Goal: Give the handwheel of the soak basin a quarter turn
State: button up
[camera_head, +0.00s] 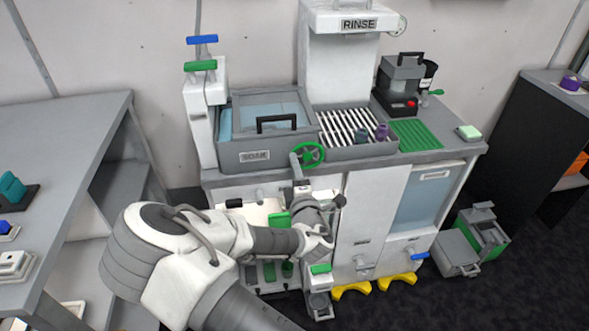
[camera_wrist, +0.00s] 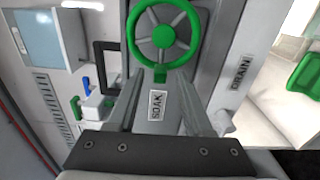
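The soak basin (camera_head: 235,155) is a grey box with a "SOAK" label and a lid with a black handle, on the counter's left part. Its green handwheel (camera_head: 311,153) sits at the basin's front right corner. My gripper (camera_head: 297,168) is just in front of and below the handwheel. In the wrist view my gripper (camera_wrist: 162,73) has its fingers apart, with the "SOAK" label showing between them. The fingertips reach near the wheel's lower rim; I cannot tell whether they touch it.
A slatted rinse tray (camera_head: 350,128) with purple items stands right of the basin, below the "RINSE" hood (camera_head: 345,40). Blue and green levers (camera_head: 201,65) rise at the left. A grey table (camera_head: 75,130) stands far left. A grey-green box (camera_head: 480,235) is on the floor at right.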

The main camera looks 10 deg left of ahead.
jog(key=p+v, duration=0.7)
jog(key=v, duration=1)
jog(key=shift+s, duration=0.25)
jog(key=shift+d, duration=0.1)
jog(key=shift+w, duration=0.1)
